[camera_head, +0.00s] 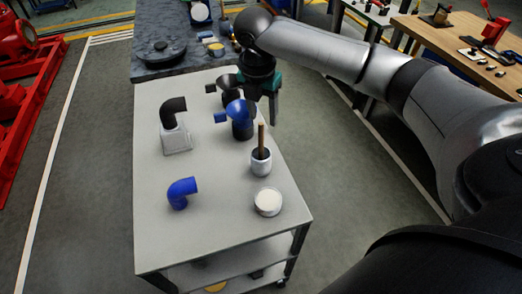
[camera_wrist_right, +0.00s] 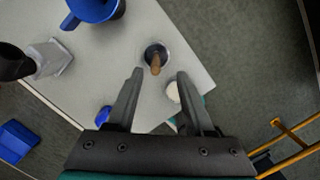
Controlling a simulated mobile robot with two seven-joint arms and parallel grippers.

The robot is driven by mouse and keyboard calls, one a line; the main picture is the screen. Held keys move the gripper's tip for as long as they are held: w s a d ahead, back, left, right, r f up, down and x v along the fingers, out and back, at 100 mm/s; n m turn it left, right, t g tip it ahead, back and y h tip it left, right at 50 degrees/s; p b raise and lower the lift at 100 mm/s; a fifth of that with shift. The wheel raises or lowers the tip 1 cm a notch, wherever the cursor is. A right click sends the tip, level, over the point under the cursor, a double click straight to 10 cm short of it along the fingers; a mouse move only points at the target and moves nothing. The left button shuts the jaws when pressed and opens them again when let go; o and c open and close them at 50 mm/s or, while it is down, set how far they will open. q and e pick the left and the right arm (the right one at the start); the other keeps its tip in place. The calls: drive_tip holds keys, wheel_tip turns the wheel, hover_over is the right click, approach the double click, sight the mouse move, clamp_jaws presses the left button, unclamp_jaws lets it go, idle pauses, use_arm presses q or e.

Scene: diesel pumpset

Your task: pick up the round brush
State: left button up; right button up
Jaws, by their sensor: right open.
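The round brush shows as a brown wooden handle (camera_head: 261,138) standing upright in a light cup (camera_head: 261,164) on the grey cart top; its bristle end is hidden inside the cup. In the right wrist view the brush handle (camera_wrist_right: 155,65) and the dark mouth of the cup (camera_wrist_right: 154,53) lie between and beyond the fingertips. My right gripper (camera_head: 264,108) hangs above the cart, behind the brush in the head view. It is open and empty, with its two fingers (camera_wrist_right: 160,73) well apart. My left gripper is not in view.
A blue funnel-topped vessel (camera_head: 241,128) and a black one (camera_head: 226,83) stand behind the cup. A white round container (camera_head: 268,202) is in front. A blue elbow (camera_head: 181,193) and a black elbow (camera_head: 173,110) on a clear block sit left. The cart's middle is clear.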

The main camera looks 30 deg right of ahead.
sight(262, 143)
drive_tip(key=f, duration=0.6)
drive_tip(key=shift+w+d+f+b, duration=0.25)
drive_tip(key=shift+d+b, duration=0.1)
drive_tip(key=f, duration=0.4)
drive_tip(key=shift+w+a+f+b, duration=0.1)
drive_tip(key=shift+w+a+b, duration=0.1)
drive_tip(key=shift+b, duration=0.1)
drive_tip(key=shift+d+f, duration=0.1)
drive_tip(key=shift+f, duration=0.4)
clamp_jaws()
